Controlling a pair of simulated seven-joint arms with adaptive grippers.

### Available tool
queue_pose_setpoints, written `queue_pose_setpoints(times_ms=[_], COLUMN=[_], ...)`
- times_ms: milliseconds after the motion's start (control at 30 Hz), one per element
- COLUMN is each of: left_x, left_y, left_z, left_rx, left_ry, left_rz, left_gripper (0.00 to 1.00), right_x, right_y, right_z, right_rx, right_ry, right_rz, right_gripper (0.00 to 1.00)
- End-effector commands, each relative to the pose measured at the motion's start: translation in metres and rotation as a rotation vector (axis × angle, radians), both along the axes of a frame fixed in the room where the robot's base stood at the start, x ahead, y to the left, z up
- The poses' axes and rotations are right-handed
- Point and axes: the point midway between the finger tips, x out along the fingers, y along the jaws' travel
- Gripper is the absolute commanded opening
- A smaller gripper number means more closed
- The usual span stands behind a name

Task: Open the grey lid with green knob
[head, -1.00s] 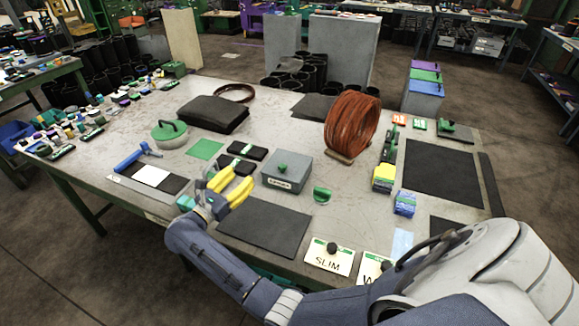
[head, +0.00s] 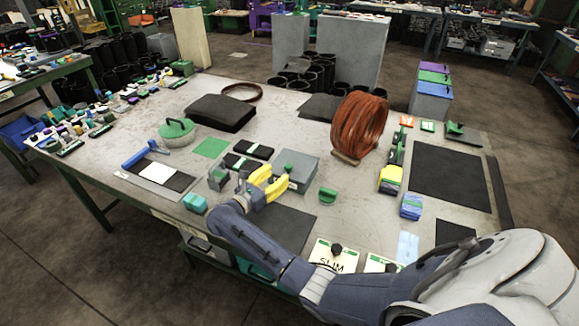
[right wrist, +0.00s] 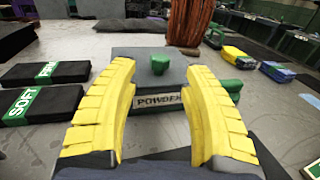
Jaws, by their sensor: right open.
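The grey lid (right wrist: 136,68) with its green knob (right wrist: 159,64) sits on a grey box (head: 298,176) labelled POWDER in the right wrist view. The lid also shows in the head view (head: 302,164), its knob (head: 287,168) near the upper middle. My right gripper (head: 276,178) has yellow fingers and is open and empty at the near left side of the box. In the right wrist view its fingers (right wrist: 160,100) spread either side of the label, with the knob beyond the fingertips. My left gripper is not in view.
Two black packs (right wrist: 45,74) marked FIRM and SOFT lie left of the box. A green piece (head: 328,195) stands to its right. The orange-brown coil (head: 359,127) stands behind it. A black mat (head: 290,228) lies in front.

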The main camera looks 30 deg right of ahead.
Motion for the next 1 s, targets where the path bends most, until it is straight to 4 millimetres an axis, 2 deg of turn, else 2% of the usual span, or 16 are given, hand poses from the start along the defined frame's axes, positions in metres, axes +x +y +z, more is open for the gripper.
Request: queue_pose_setpoints(times_ms=[200, 400, 600, 933, 967, 1000], left_x=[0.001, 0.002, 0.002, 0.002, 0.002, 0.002], left_y=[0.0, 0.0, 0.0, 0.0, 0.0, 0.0], left_z=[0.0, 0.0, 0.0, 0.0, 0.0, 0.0], left_rx=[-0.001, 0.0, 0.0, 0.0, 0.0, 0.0], left_ry=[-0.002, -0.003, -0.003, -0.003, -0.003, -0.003], left_rz=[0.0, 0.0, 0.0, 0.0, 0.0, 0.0], left_gripper=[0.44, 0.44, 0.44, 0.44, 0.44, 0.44], right_x=[0.011, 0.017, 0.02, 0.02, 0.02, 0.02], right_y=[-0.034, -0.054, -0.064, -0.065, -0.065, -0.065], right_z=[0.001, 0.001, 0.0, 0.0, 0.0, 0.0], right_rx=[-0.003, -0.002, 0.0, 0.0, 0.0, 0.0], right_ry=[0.0, -0.001, 0.001, 0.0, 0.0, 0.0], right_rz=[-0.001, -0.001, -0.002, -0.003, -0.003, -0.003], right_gripper=[0.48, 0.48, 0.48, 0.48, 0.5, 0.46])
